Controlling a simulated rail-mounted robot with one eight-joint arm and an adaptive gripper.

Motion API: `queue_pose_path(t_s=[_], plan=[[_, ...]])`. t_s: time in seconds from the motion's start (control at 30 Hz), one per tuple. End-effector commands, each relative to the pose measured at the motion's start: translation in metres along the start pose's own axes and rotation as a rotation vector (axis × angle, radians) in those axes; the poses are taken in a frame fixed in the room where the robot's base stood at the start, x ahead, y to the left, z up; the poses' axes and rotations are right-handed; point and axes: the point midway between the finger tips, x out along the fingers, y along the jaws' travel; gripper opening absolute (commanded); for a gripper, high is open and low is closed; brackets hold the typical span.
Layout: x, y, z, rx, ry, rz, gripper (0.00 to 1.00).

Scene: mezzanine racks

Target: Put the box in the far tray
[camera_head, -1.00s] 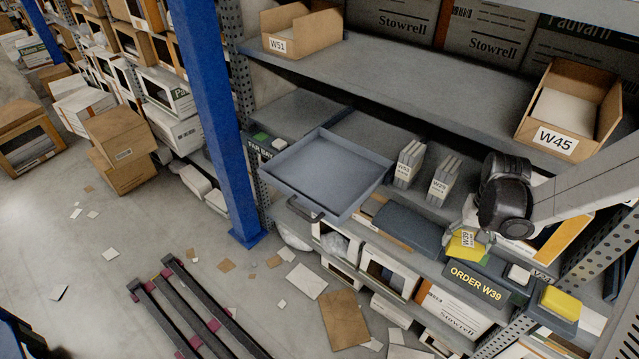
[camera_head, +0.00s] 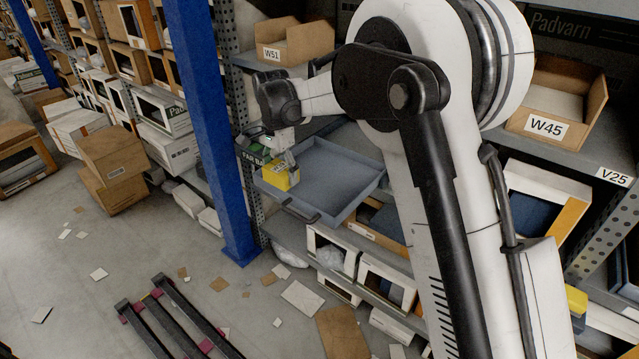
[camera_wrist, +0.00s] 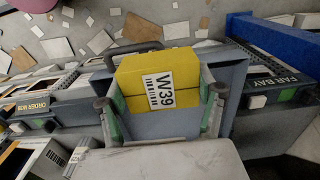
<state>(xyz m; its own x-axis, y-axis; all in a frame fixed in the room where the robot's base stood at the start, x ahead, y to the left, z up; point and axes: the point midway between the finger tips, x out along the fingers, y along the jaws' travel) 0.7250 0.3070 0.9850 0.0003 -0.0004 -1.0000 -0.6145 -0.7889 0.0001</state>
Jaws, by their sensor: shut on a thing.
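The yellow box (camera_head: 281,175) has a white W39 label, which shows in the wrist view (camera_wrist: 160,90). My gripper (camera_head: 285,157) is shut on it, with one finger on each side. The box is at the left end of the grey-blue tray (camera_head: 345,203) on the rack. It covers part of the tray's left rim in the head view. In the wrist view the tray (camera_wrist: 236,80) shows behind and around the box. I cannot tell whether the box touches the tray floor. A FAR BAY sign (camera_wrist: 272,66) stands beside the tray, partly hidden in the head view.
A blue upright (camera_head: 210,130) stands just left of the tray. Cardboard bins W51 (camera_head: 300,42) and W45 (camera_head: 552,125) sit on the shelf above. My arm hides much of the rack's middle. The ORDER W39 unit (camera_wrist: 30,105) shows in the wrist view.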

Motion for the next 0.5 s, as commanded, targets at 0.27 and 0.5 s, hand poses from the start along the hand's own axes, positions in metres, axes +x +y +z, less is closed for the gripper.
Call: queue_pose_path(t_s=[0.27,0.5], plan=[[0.026,-0.002,-0.045,0.009,0.000,0.000,0.39],[0.053,-0.003,-0.090,0.007,0.000,0.000,0.39]])
